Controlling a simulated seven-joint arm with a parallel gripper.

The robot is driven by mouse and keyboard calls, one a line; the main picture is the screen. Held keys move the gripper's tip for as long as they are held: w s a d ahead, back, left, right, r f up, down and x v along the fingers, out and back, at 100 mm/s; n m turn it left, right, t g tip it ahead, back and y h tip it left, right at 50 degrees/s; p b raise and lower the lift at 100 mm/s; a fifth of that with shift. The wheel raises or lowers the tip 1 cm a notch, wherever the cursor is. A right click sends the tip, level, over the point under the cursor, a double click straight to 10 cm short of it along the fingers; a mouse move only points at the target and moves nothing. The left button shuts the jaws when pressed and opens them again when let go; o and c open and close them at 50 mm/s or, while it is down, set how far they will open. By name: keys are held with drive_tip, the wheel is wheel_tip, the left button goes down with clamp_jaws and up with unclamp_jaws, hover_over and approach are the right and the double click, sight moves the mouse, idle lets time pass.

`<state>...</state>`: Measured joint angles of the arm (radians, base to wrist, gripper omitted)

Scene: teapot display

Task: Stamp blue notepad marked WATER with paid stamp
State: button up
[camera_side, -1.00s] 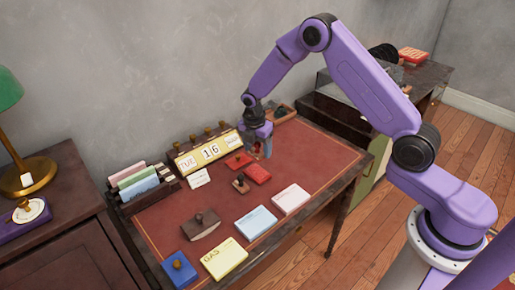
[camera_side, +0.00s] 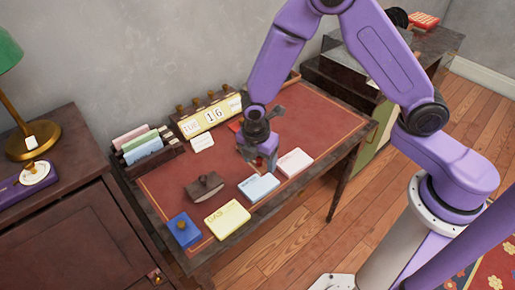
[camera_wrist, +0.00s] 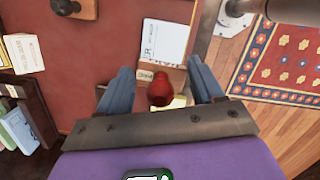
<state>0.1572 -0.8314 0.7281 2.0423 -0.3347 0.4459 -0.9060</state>
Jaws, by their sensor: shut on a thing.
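The light blue notepad (camera_side: 259,187) lies flat on the red desk top in the side view, between the yellow pad and the pinkish-white pad. Its lettering is too small to read. My gripper (camera_side: 261,160) is just behind and above it, fingers pointing down. In the wrist view, my gripper (camera_wrist: 162,88) is shut on a stamp with a rounded red handle (camera_wrist: 160,92). A small pale label with writing shows beside the handle; I cannot read it surely. The stamp's underside is hidden, so contact with the notepad cannot be told.
A yellow GAS pad (camera_side: 227,218) lies left and a pinkish-white pad (camera_side: 294,162) right. A blotter (camera_side: 204,188) and a blue ink pad (camera_side: 183,229) are further left. A calendar (camera_side: 209,118) and card holder (camera_side: 147,150) stand at the back. The desk's right part is clear.

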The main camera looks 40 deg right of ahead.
sight(261, 181)
drive_tip(key=shift+f, duration=2.85)
drive_tip(key=shift+f, duration=0.6)
drive_tip(key=shift+r, duration=3.55)
